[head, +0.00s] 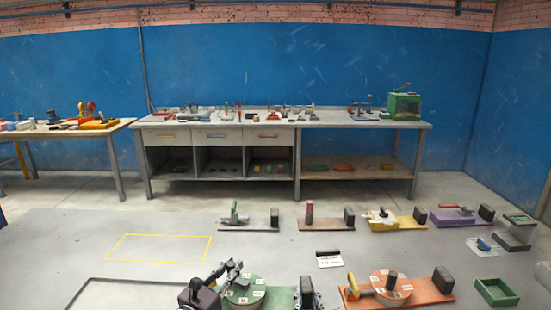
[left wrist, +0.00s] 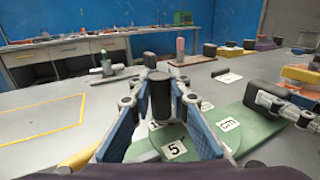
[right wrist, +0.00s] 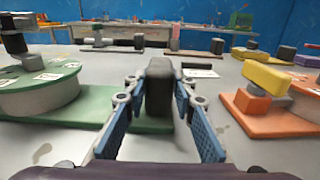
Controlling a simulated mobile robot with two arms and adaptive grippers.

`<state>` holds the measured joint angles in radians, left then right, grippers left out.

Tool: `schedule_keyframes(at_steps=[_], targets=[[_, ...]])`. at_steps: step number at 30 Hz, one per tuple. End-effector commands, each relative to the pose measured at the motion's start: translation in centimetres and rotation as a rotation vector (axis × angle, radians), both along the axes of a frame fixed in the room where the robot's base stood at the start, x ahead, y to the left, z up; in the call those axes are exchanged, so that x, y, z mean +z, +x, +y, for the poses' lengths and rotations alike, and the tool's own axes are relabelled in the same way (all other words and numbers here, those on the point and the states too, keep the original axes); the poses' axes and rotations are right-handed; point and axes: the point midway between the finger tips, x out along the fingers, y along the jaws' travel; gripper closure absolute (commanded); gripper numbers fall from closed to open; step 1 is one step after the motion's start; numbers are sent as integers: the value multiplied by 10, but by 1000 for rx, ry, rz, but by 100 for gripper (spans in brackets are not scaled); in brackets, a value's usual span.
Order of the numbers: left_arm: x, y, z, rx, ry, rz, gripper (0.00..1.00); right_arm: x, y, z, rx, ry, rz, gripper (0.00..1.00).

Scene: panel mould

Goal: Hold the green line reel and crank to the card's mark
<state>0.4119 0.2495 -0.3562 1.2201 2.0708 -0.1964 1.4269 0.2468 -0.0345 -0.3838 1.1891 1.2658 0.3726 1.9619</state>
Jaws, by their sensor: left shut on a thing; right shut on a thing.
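The green line reel (head: 268,297) is at the bottom of the head view, a round drum with white number tags on a green base. It also shows in the left wrist view (left wrist: 174,134), where one tag reads 5. My left gripper (left wrist: 160,92) is shut on the dark upright crank handle (left wrist: 161,103). My right gripper (right wrist: 158,92) is shut on the dark block (right wrist: 159,76) at the end of the green base (right wrist: 120,122). A white card (head: 330,262) with a black top edge lies behind the reel; its writing is too small to read.
An orange reel (head: 408,286) on its own base stands to the right. Yellow (head: 412,222) and purple (head: 455,217) fixtures are farther back. A green tray (head: 497,291) is at the lower right. A yellow-outlined area (head: 160,248) at left is empty.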

Motion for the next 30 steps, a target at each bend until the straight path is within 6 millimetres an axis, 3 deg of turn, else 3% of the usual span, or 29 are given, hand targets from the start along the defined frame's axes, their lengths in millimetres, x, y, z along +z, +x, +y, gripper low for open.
schedule_keyframes(at_steps=[22, 23, 24, 27, 30], targets=[[-2, 2, -1, -89, 1, 4, 100, 0, 0, 0, 1, -1, -1, 100], [-2, 2, -1, -89, 1, 4, 80, 0, 0, 0, 1, -1, -1, 100], [-2, 2, -1, -89, 1, 4, 76, 0, 0, 0, 1, -1, -1, 100], [-2, 2, -1, -88, 1, 4, 65, 0, 0, 0, 0, -1, -1, 100], [-1, 2, -1, -88, 0, 3, 65, 0, 0, 0, 0, -1, -1, 100]])
